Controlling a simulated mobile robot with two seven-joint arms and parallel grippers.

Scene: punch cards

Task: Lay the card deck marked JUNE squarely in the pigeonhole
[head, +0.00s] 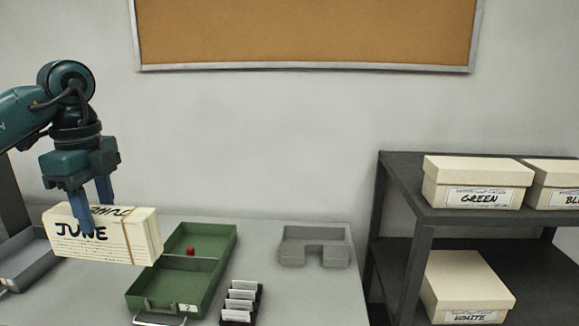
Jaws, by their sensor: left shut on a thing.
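The JUNE deck (105,244) is a thick cream block of cards with a band around it and JUNE in black on the side facing me. My left gripper (90,214) is shut on it from above, one blue finger in front and one behind. It holds the deck at the left, in front of the green tray's left edge in the picture. A small grey open box (287,250) with a notched front stands at the back right of the table; it looks empty and may be the pigeonhole. My right gripper is not in view.
A green two-part tray (228,246) holds a small red thing (191,251). A dark rack (259,300) of white cards stands beside it. A grey tray (20,255) is at far left. A dark shelf (400,192) with labelled boxes stands right. The table (310,295) is bare before the notched box.

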